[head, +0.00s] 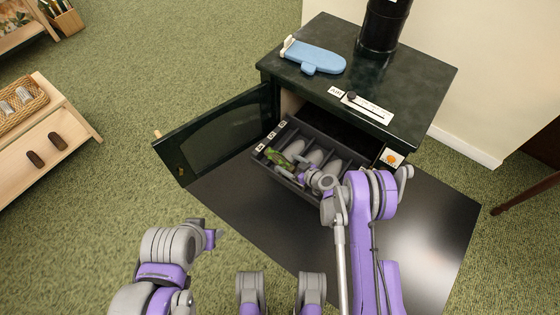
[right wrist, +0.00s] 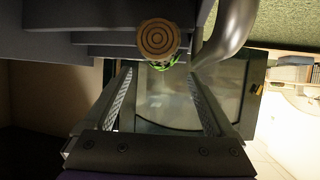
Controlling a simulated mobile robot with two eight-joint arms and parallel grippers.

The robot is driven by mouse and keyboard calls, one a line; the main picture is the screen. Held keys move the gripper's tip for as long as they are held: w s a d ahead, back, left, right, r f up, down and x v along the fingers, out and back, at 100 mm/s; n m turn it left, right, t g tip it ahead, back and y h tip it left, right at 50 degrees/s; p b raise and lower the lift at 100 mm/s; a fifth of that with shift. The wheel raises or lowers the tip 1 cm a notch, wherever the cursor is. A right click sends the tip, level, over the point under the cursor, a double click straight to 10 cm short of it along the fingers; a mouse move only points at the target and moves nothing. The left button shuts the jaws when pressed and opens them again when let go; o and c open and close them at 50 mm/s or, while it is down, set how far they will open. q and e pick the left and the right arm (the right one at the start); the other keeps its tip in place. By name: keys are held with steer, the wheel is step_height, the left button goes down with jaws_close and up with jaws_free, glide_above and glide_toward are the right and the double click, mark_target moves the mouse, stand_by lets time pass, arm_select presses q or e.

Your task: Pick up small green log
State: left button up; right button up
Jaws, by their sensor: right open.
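The small green log (head: 274,157) lies at the left end of a dark slotted drawer or rack (head: 262,150) that juts from the open black stove. In the right wrist view, a round ringed log end (right wrist: 159,37) with green below it shows just beyond my fingertips. My right gripper (head: 296,170) is at the front of the rack, beside the green log. In the right wrist view my right gripper (right wrist: 158,75) is open, with nothing between its fingers. My left gripper (head: 208,234) hangs low at the left, and its jaws are not clear.
The stove door (head: 222,132) stands open to the left. A black floor plate (head: 420,225) lies below. A wooden shelf (head: 75,150) stands at left; carpet between is clear.

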mark_target(283, 161)
steer(key=x, duration=0.5)
steer(key=shift+s+d+f+b, duration=0.1)
steer(key=shift+s+f+b, duration=0.1)
steer(key=shift+f+b, duration=0.15)
steer(key=shift+r, duration=0.1)
jaws_close()
